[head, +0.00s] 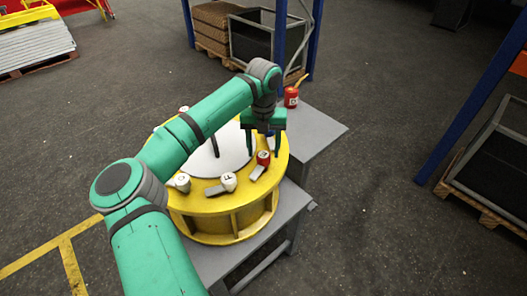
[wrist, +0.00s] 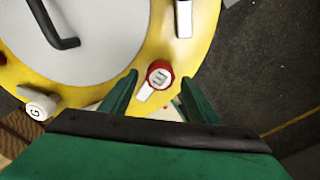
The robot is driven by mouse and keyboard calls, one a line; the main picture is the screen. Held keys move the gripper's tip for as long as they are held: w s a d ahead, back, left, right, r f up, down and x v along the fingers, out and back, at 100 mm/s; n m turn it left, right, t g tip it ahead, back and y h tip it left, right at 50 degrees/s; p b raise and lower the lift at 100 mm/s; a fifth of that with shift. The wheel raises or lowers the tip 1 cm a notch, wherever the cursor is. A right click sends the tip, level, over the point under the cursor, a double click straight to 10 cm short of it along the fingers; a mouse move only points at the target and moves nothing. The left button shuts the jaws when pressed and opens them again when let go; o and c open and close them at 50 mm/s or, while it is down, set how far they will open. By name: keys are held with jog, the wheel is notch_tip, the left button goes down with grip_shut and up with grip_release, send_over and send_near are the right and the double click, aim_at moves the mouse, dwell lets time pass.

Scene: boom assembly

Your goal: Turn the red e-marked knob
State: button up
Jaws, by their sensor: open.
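The red knob (head: 263,157) with a pale lever sits on the rim of the round yellow fixture (head: 225,228). In the wrist view the red knob (wrist: 158,75) has a white top marked E, and its white lever points down and left. My gripper (head: 264,146) is over that rim with its fingers pointing down. In the wrist view my gripper (wrist: 159,80) is open, with one fingertip on each side of the red knob. Gaps show between the fingers and the knob. Their height relative to the knob is hard to tell.
A white knob marked F (head: 229,181) and another white knob (head: 183,182) stand along the rim. A knob marked G (wrist: 40,105) shows in the wrist view. A black bent handle (wrist: 58,35) rises from the white centre. A red canister (head: 291,99) stands on the grey table (head: 312,135) behind.

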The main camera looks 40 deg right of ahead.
jog(key=shift+f, duration=0.7)
jog(key=c, duration=1)
jog(key=shift+c, duration=0.2)
